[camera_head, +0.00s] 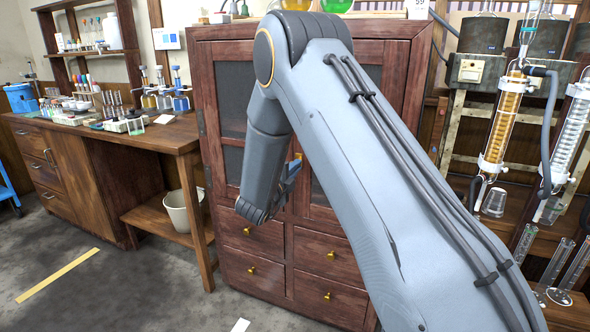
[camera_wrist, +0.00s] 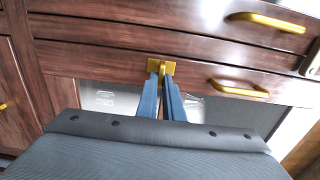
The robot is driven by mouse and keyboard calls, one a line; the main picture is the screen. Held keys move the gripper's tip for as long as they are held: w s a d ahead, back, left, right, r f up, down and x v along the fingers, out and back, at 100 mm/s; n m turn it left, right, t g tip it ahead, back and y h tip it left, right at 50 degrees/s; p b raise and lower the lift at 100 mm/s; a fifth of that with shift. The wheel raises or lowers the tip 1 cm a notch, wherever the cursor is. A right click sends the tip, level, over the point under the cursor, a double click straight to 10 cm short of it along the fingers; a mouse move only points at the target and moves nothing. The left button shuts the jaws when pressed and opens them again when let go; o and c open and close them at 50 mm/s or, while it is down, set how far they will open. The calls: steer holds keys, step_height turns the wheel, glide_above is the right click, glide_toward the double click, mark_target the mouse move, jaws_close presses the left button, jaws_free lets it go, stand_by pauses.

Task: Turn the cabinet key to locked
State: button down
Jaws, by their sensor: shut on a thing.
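The cabinet (camera_head: 415,80) is dark reddish wood with glazed doors above and drawers below. My gripper (camera_head: 293,171) is at the middle of the cabinet front, where the doors meet, partly hidden by my own arm. In the wrist view my gripper (camera_wrist: 163,82) has its two blue fingers closed on the small brass key (camera_wrist: 162,75). The key stands at a brass lock plate (camera_wrist: 153,65) on the wood. A bit of brass shows at the fingertips in the head view. The fingers hide part of the key, so I cannot tell its exact turn.
Brass handles (camera_wrist: 268,22) are close to the fingers in the wrist view. A wooden bench (camera_head: 140,139) with bottles and racks stands left, with a pale bin (camera_head: 184,212) beneath. Glass columns (camera_head: 505,115) stand right. Flasks (camera_head: 336,5) sit on the cabinet top. Floor at front left is clear.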

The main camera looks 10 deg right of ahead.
steer(key=c, duration=1.9)
jaws_free()
steer(key=shift+s, duration=0.1)
steer(key=v, duration=0.7)
steer(key=shift+s+a, duration=0.2)
steer(key=shift+s, duration=0.05)
